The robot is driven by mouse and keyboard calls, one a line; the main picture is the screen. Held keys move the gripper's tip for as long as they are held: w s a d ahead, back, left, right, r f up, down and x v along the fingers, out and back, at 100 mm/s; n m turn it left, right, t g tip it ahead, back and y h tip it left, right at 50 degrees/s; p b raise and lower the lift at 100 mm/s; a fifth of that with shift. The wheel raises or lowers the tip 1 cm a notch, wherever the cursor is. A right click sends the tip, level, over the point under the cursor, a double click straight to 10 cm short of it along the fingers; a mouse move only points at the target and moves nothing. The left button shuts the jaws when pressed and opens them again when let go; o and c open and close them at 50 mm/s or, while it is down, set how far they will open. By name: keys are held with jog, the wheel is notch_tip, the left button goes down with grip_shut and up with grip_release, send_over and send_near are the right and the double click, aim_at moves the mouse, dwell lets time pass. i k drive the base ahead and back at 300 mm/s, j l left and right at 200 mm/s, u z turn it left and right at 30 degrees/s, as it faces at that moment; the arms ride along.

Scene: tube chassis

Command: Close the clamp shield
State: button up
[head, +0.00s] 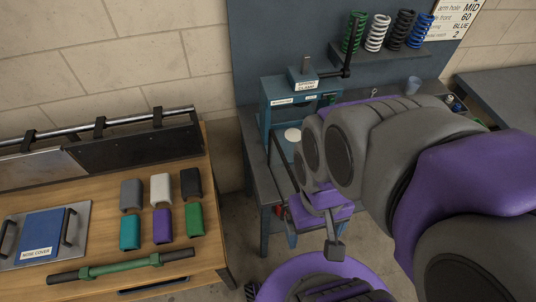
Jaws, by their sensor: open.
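The blue clamp station (270,110) stands on the dark bench at the back centre, with a block labelled as a clamp (304,84) on top and a dark handle at its right. A pale round disc (293,135) shows inside its open front. I cannot clearly tell the shield apart from the frame; my arm hides the station's right side. My gripper (318,207), purple with dark fingers, is open and looks empty. It appears in front of and below the station, apart from it as far as I can tell.
Several coloured springs (377,32) stand on the shelf above right, and a cup (413,85) is on the bench. At left, a wooden table (215,180) bears coloured sleeves (162,225), a green bar (120,266) and a nose cover (41,237). Floor shows between the tables.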

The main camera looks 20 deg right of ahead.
aim_at(272, 136)
jog(key=k+j, duration=0.2)
jog(key=k, duration=0.3)
jog(key=k+j, duration=0.15)
jog(key=k, duration=0.3)
